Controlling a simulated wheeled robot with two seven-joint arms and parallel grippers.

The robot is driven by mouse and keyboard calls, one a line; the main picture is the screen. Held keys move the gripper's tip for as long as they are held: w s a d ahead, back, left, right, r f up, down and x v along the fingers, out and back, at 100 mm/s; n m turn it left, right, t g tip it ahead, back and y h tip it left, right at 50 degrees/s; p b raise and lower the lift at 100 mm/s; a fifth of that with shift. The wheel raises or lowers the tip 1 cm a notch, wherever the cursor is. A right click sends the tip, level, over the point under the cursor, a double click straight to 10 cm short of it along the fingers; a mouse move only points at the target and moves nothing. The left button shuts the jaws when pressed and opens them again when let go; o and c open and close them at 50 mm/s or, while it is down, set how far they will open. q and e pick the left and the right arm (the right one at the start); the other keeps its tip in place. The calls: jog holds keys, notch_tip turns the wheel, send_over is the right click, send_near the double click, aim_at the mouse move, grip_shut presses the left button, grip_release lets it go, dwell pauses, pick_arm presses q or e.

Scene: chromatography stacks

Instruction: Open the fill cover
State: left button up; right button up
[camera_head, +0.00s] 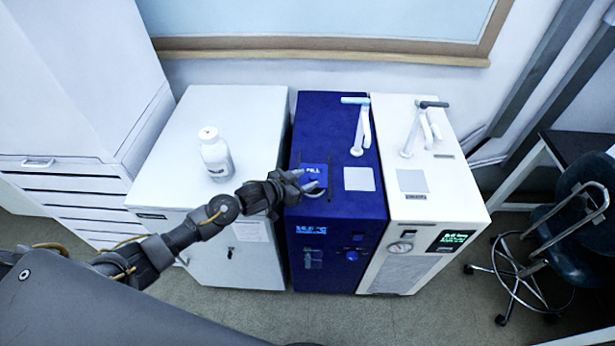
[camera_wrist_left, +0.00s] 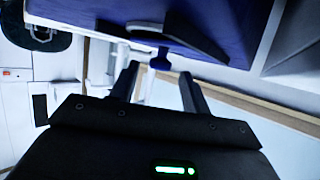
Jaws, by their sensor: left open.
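The blue fill cover (camera_head: 316,169), marked FILL, is on the top of the dark blue unit (camera_head: 338,125), near its front left. My left gripper (camera_head: 306,180) reaches in from the left, its open fingers over the cover's area and hiding part of it. In the left wrist view my open fingers (camera_wrist_left: 158,82) point at a small blue tab (camera_wrist_left: 160,60) below a dark rounded part (camera_wrist_left: 178,38) on the blue surface. The tab shows between the fingertips; I cannot tell whether they touch it. My right gripper is not in view.
A white bottle (camera_head: 216,155) stands on the white cabinet (camera_head: 246,115) at left. The blue unit carries a white handled pipe (camera_head: 361,128). A cream unit (camera_head: 445,190) with a similar pipe (camera_head: 415,132) adjoins it. A dark chair (camera_head: 580,215) stands at right.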

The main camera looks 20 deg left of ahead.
pick_arm(q)
jog(key=shift+x, duration=0.75)
jog(key=shift+c, duration=0.5)
grip_shut()
